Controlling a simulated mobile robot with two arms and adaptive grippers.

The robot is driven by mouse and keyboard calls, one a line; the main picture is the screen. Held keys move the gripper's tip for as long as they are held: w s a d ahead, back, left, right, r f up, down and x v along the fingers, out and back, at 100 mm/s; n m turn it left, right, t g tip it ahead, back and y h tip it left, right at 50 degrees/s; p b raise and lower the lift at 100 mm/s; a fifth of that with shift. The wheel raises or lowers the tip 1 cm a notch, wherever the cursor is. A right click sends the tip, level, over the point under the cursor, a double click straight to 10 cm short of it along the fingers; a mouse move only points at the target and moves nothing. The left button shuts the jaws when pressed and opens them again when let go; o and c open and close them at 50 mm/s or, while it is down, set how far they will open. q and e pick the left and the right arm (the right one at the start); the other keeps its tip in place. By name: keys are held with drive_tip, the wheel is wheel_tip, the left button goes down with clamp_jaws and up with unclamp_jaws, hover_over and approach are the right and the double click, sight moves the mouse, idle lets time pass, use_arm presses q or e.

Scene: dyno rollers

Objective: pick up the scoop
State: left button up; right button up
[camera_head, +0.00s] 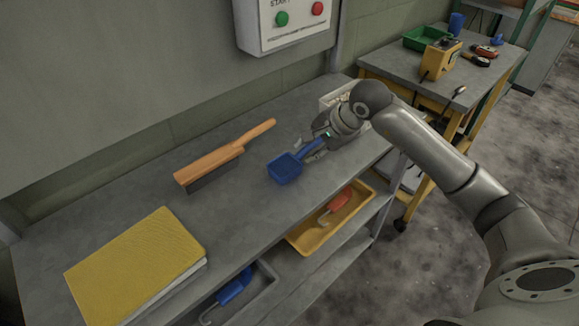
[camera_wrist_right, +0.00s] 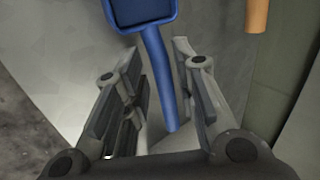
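The blue scoop (camera_head: 286,168) lies on the grey bench top, its bowl toward the left and its handle running up to the right. My right gripper (camera_head: 309,149) is low at the bench over the handle. In the right wrist view, the scoop's handle (camera_wrist_right: 160,70) runs between the two spread fingers of the right gripper (camera_wrist_right: 163,62), with a gap visible on each side. The right gripper is open, and the bowl lies beyond its fingertips. My left gripper does not show.
An orange-handled brush (camera_head: 212,163) and a yellow book (camera_head: 136,267) lie left of the scoop. A pale box (camera_head: 338,96) stands behind my right gripper. A yellow tray (camera_head: 349,224) is on the shelf below. A control box (camera_head: 291,25) hangs on the wall.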

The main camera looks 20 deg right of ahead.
drive_tip(key=x, duration=0.2)
drive_tip(key=shift+w+a+f+b, duration=0.1)
drive_tip(key=shift+w+f+b, duration=0.1)
drive_tip(key=shift+f+b, duration=0.15)
drive_tip(key=shift+r, duration=0.1)
clamp_jaws()
